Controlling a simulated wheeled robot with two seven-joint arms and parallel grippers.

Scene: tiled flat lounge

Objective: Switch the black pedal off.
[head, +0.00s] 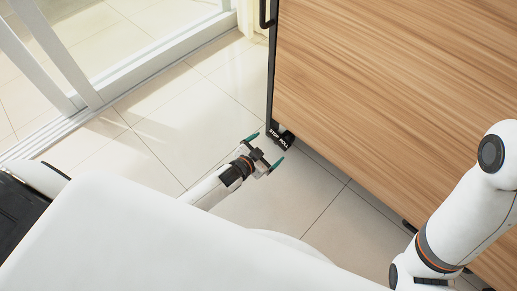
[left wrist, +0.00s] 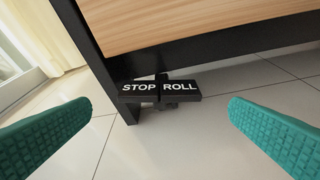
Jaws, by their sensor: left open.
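The black pedal (head: 280,138) sits low at the near corner of a wooden cabinet, just above the tiled floor. In the left wrist view the pedal (left wrist: 160,89) shows two halves lettered STOP on the left and ROLL on the right. The halves look about level; I cannot tell which is pressed. My left gripper (head: 264,153) is open and empty, close to the pedal and apart from it. Its green fingers frame the pedal in the left wrist view (left wrist: 160,130). My right arm shows at the right of the head view, but its gripper is not in sight.
The wooden cabinet (head: 400,90) with a black frame (left wrist: 220,72) fills the right side and stands over the pedal. Another black foot (head: 409,226) shows along its lower edge. Open tiled floor (head: 160,120) lies to the left, bounded by a white sliding door frame (head: 130,85).

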